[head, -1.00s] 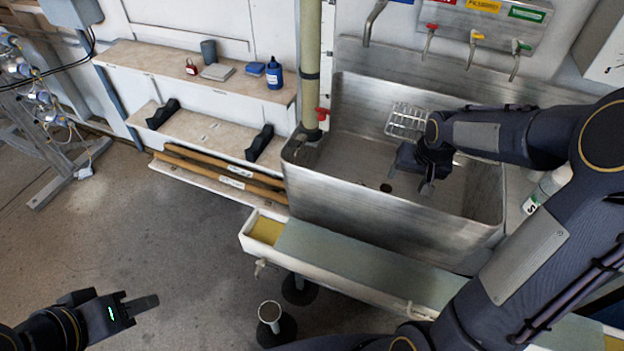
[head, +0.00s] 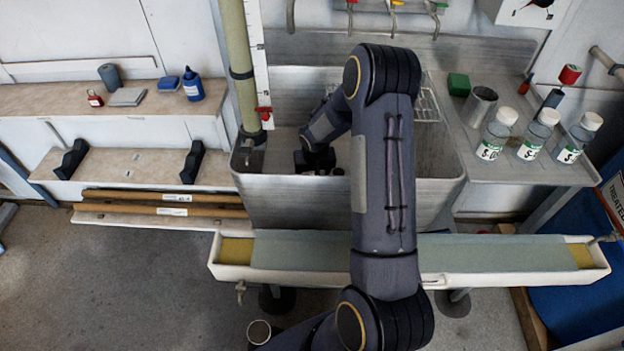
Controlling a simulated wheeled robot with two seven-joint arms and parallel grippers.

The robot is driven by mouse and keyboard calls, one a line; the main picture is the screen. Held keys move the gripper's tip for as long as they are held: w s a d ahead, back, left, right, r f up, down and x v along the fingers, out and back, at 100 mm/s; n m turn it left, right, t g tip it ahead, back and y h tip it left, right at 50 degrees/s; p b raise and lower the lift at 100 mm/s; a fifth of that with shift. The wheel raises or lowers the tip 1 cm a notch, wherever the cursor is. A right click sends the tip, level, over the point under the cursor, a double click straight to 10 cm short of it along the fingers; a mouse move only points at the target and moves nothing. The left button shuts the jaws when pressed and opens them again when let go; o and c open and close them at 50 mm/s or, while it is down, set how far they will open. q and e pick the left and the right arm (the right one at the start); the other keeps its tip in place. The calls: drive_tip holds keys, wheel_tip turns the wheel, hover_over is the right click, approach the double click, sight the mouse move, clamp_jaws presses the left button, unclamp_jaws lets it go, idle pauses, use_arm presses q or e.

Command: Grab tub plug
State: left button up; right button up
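The steel tub (head: 262,200) stands in the middle, with my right arm reaching down into it. My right gripper (head: 317,170) is low inside the tub, left of the arm's forearm. It is small and dark here, and I cannot tell whether its fingers are open or shut. A small dark round spot (head: 338,171) lies on the tub floor just right of the gripper; I cannot tell whether it is the tub plug or the drain. My arm hides much of the tub's middle and right. My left gripper is out of view.
A long trough (head: 300,254) runs in front of the tub. A wire rack (head: 427,103) is in the tub. Bottles (head: 530,140), a metal cup (head: 479,105) and a green block (head: 458,84) sit on the right shelf.

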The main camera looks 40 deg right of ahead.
drive_tip(key=shift+x, duration=1)
drive_tip(key=shift+c, duration=0.3)
drive_tip(key=c, duration=1)
drive_tip(key=shift+d+r, duration=0.1)
